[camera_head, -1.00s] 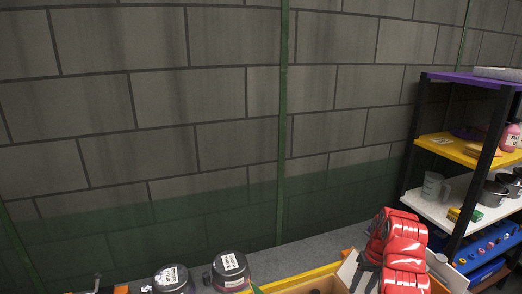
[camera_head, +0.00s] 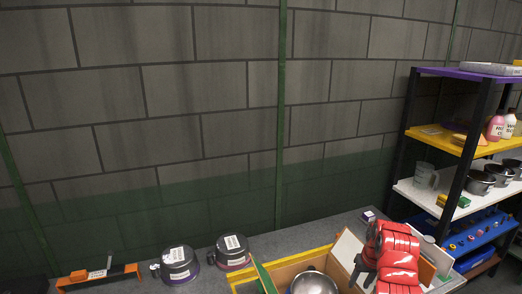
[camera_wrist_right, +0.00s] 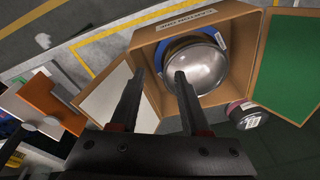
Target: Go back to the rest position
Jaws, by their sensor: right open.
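My right gripper (camera_head: 364,269) is beside the right part of an open cardboard box (camera_head: 272,271) in the head view. In the right wrist view the gripper (camera_wrist_right: 160,74) has its two black fingers apart with nothing between them. A silver pot or bowl (camera_head: 314,283) sits in the box; the wrist view shows it (camera_wrist_right: 202,68) beyond the fingertips, with a blue part beside it. My left gripper is not in view.
Two dark pots (camera_head: 178,263) (camera_head: 231,252) and an orange bracket (camera_head: 100,276) stand left of the box on the grey table (camera_head: 325,235). A shelf rack (camera_head: 453,150) with pots and bottles stands at right. A brick wall is behind.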

